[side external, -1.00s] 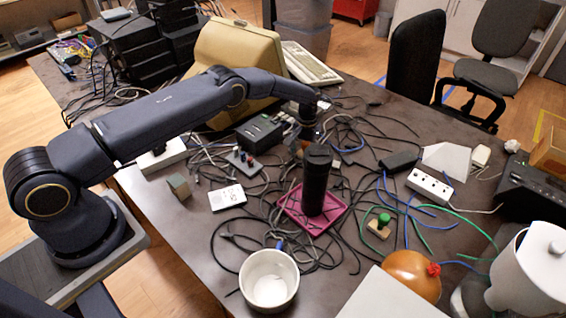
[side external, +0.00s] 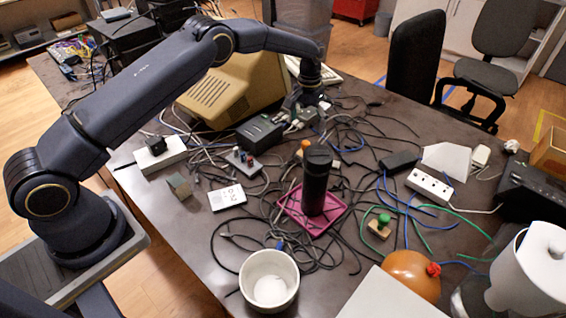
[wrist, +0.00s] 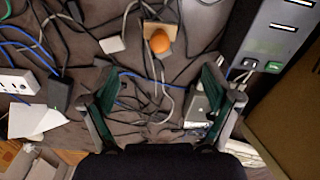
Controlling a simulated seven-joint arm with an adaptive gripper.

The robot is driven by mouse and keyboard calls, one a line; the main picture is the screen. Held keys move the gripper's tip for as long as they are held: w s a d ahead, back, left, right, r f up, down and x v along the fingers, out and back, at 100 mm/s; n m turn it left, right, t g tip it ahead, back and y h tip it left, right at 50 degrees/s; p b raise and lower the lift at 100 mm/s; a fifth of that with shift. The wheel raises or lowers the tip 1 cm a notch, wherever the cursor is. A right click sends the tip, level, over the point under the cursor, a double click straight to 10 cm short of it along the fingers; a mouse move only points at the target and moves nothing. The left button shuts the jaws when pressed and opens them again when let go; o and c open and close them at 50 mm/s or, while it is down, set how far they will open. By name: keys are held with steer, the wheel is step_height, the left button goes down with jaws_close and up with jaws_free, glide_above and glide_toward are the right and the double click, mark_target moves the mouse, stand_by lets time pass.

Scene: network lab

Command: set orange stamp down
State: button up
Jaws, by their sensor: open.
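The orange stamp (side external: 305,146) stands on the table behind the black cylinder, which partly hides it in the side view. In the wrist view the stamp's round orange knob (wrist: 159,41) sits on a light wooden base among cables, upright and apart from my fingers. My gripper (side external: 306,104) is above the table, farther back than the stamp. In the wrist view my gripper (wrist: 160,85) is open, with nothing between its fingers.
A black cylinder (side external: 316,180) stands on a pink tray (side external: 290,208). A green-knobbed stamp (side external: 381,224) is to its right. A black box (side external: 259,133) with cables and a beige monitor (side external: 228,88) stand nearby. Loose cables cover much of the table.

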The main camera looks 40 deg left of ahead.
steer(key=s+r+t, duration=0.1)
steer(key=s+r, duration=0.4)
steer(key=r, duration=0.3)
steer(key=s+a+r+t, duration=0.1)
steer(key=s+r, duration=0.3)
steer(key=r, duration=0.5)
steer(key=s+r+t, duration=0.1)
steer(key=s+r, duration=0.4)
steer(key=r, duration=0.3)
steer(key=s+m+t, duration=0.1)
steer(key=s+t, duration=0.1)
steer(key=s, duration=2.2)
steer(key=shift+s+a+r+m+t, duration=0.3)
steer(key=shift+s+a+r+m, duration=0.1)
steer(key=shift+a+r, duration=0.05)
